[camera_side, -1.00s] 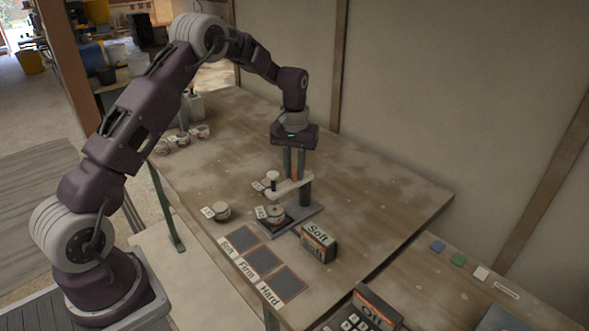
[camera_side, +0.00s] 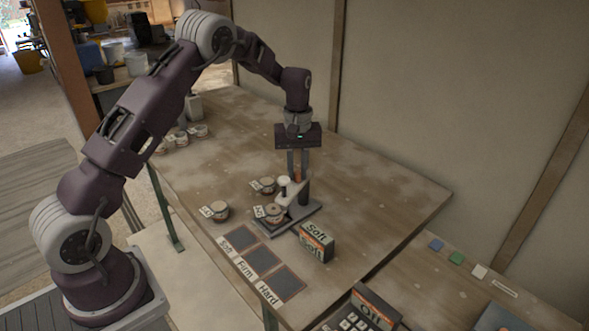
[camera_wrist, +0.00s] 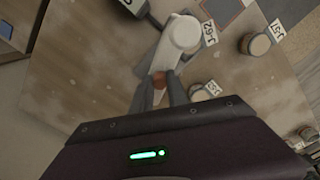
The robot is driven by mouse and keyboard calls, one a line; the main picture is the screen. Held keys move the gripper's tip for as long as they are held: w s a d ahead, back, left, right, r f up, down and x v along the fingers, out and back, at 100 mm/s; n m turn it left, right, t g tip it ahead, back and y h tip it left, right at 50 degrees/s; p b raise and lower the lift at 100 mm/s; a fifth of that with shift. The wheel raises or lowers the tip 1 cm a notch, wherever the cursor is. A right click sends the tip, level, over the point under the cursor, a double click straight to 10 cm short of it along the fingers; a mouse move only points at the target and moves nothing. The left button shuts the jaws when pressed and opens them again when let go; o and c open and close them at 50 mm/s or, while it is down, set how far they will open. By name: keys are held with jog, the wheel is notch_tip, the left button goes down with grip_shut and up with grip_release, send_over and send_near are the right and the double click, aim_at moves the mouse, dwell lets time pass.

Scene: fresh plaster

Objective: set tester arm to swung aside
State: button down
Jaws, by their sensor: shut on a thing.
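The tester is a grey base plate (camera_side: 302,214) with a dark post (camera_side: 304,190) and a pale swinging arm (camera_side: 285,198). In the wrist view the pale arm (camera_wrist: 168,55) has a round white head at its far end and an orange-brown part (camera_wrist: 160,79) near my fingers. My gripper (camera_side: 297,176) is shut on the tester arm; its fingers (camera_wrist: 166,80) straddle it in the wrist view. A labelled jar (camera_side: 274,213) stands at the tester's left side, close to the arm. Whether the head still overhangs this jar is hard to tell.
Labelled jars stand left of the tester (camera_side: 219,211) and behind it (camera_side: 267,185). More jars (camera_side: 182,138) stand at the back left. The table's right part is clear.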

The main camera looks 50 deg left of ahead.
jog(key=n, duration=0.2)
jog(key=d+n, duration=0.1)
jog(key=shift+w+d+n, duration=0.1)
jog(key=shift+w+n, duration=0.3)
jog(key=shift+w+d+r+n, duration=0.1)
jog(key=shift+w+d+n, duration=0.3)
jog(key=shift+n, duration=1.25)
jog(key=shift+w+d+f+n, duration=0.1)
jog(key=shift+w+n, duration=0.5)
jog(key=shift+n, duration=1)
jog(key=shift+w+d+r+n, duration=0.1)
jog(key=shift+w+d+n, duration=0.3)
jog(key=shift+n, duration=1.25)
jog(key=shift+w+a, duration=0.15)
jog(key=shift+a, duration=0.05)
jog(key=c, duration=1.3)
grip_release()
